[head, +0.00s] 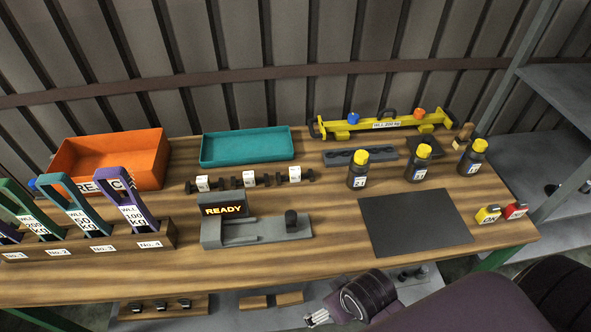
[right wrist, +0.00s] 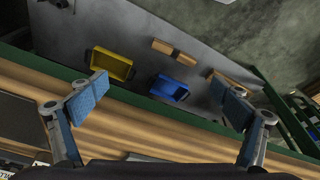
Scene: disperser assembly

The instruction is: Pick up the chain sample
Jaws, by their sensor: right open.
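I cannot tell for certain which is the chain sample. My right gripper (right wrist: 162,103) is open and empty in the right wrist view, above the table's front edge. In the head view only part of it shows low at the front, well apart from the tagged pieces. My left gripper is not in view.
A READY device (head: 258,231) and a dark mat (head: 415,222) lie on the table. Orange (head: 110,158) and teal (head: 247,147) trays, yellow-capped bottles (head: 357,175) and a yellow beam (head: 380,123) surround them. Yellow (right wrist: 112,64) and blue (right wrist: 170,88) bins sit below the table edge.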

